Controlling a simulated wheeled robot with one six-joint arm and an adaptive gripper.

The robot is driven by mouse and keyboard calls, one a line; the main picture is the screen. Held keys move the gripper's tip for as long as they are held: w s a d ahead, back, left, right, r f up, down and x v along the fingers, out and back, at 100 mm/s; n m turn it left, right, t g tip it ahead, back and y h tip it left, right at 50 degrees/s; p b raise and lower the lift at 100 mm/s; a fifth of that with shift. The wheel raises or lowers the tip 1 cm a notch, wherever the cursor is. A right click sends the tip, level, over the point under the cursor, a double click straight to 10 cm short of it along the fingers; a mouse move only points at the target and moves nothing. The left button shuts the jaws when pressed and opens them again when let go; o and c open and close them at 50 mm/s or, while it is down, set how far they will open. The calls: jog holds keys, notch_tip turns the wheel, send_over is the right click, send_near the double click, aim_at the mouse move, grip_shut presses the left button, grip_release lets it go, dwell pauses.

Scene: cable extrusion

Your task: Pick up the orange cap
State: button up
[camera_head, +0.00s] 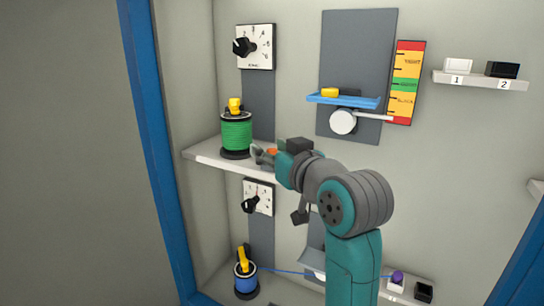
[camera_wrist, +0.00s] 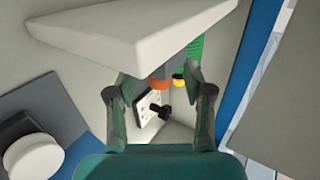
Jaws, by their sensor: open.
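The orange cap (camera_head: 271,152) shows as a small patch at my gripper, over the middle shelf to the right of the green spool. In the wrist view the orange cap (camera_wrist: 160,84) lies between the two finger lines, closer to the left-right middle, with a gap to each side. My gripper (camera_head: 262,155) reaches left toward the spool, and its fingers (camera_wrist: 158,78) are spread apart. I cannot tell whether a finger touches the cap. My gripper hides part of the cap in the head view.
The green spool (camera_head: 237,134) with a yellow top stands on the middle shelf (camera_head: 208,153), left of my gripper. A dial (camera_head: 257,46) is above and another dial (camera_head: 258,197) is below. A blue tray (camera_head: 342,101) is at upper right. The blue spool (camera_head: 246,278) stands low down.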

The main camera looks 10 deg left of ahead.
aim_at(272, 149)
jog(key=c, duration=1)
jog(key=shift+o, duration=0.2)
jog(key=shift+r, duration=0.1)
notch_tip(272, 149, up, 10)
jog(key=shift+f, duration=0.1)
